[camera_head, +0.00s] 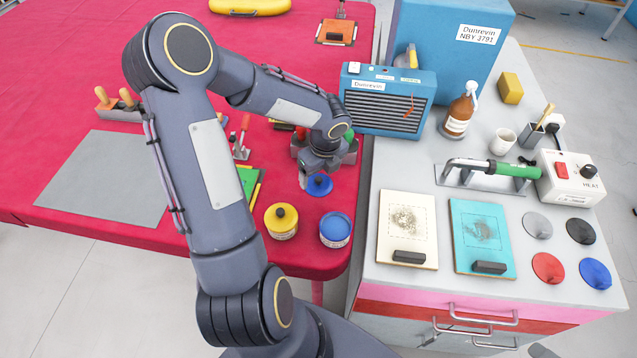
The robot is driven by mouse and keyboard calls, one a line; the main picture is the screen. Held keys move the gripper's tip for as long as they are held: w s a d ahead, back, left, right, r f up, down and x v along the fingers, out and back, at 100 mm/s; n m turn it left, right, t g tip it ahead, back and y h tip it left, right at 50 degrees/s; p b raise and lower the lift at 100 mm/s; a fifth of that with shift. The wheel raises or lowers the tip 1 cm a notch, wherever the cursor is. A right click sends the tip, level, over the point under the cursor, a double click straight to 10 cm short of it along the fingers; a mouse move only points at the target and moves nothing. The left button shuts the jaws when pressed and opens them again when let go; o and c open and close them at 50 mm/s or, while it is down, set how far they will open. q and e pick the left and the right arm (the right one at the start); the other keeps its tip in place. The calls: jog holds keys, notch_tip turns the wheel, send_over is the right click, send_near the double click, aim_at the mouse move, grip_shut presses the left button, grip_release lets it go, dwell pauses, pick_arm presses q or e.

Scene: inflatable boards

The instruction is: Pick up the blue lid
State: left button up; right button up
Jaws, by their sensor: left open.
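The blue lid (320,187) is a small round disc near the front right edge of the red table. My left gripper (312,177) is open and points down right at the lid; its fingers partly cover it. I cannot tell if the fingers touch the lid. A blue tin (335,231) stands just in front of the lid. A yellow tin (281,222) with a dark knob on top stands to its left. My right gripper is not in view.
A grey mat (104,180) lies on the left of the red table (60,110). A white bench on the right holds a blue heater (388,98), a hot-air tool (490,168), two boards and several coloured discs, one of them blue (595,273).

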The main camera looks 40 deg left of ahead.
aim_at(319, 181)
pick_arm(q)
jog(key=shift+a+f, duration=0.2)
jog(key=shift+f, duration=1.2)
jog(key=shift+d, duration=0.1)
jog(key=c, duration=1.1)
jog(key=shift+s, duration=0.1)
grip_shut()
jog(key=shift+f, duration=0.1)
